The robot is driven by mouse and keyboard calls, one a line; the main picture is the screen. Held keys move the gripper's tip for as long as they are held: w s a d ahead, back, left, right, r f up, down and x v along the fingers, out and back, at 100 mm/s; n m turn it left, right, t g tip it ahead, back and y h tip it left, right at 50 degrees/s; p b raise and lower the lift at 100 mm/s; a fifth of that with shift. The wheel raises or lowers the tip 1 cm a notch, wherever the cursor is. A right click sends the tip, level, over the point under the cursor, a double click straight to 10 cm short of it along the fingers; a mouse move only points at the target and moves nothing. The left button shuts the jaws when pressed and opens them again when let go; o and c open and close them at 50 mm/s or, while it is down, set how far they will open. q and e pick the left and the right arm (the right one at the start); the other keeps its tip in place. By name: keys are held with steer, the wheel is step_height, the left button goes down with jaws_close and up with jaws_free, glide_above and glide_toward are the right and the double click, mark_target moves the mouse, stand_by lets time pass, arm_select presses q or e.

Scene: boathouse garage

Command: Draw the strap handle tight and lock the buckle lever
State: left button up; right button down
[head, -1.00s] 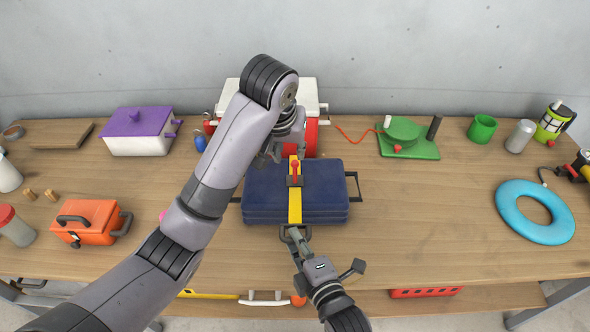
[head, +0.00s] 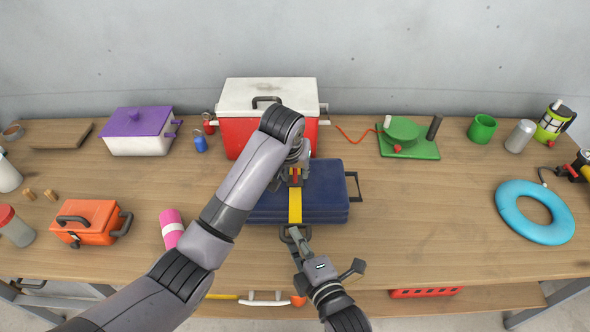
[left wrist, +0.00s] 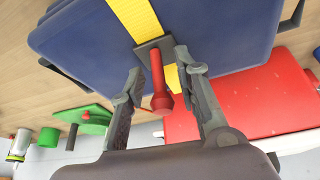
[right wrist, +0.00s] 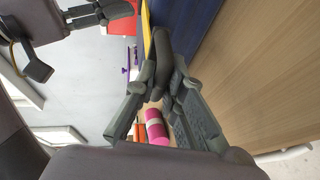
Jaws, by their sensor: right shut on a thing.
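A navy case (head: 325,200) lies flat on the workbench with a yellow strap (head: 295,205) running across it. A red buckle lever (left wrist: 158,80) stands up from a dark buckle plate on the strap. My left gripper (head: 296,172) is over the buckle; the left wrist view shows its fingers open on either side of the lever. The dark strap handle (right wrist: 163,52) is at the strap's front end. My right gripper (head: 298,238) is shut on it at the case's front edge. My left gripper partly hides the buckle in the head view.
A red and white cooler (head: 270,97) stands close behind the case. An orange box (head: 92,220) and a pink roll (head: 171,226) are to the left. A green stand (head: 420,148) and blue ring (head: 536,211) are to the right.

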arm_select(q)
steer(key=shift+c, duration=0.5)
jaws_close()
steer(key=shift+w, duration=0.1)
steer(key=shift+w+g, duration=0.25)
steer(key=shift+g, duration=0.45)
steer(key=shift+w+f+g, duration=0.1)
steer(key=shift+w+g, duration=0.15)
steer(key=shift+g, duration=0.55)
steer(key=shift+w+g, duration=0.2)
steer(key=shift+g, duration=0.6)
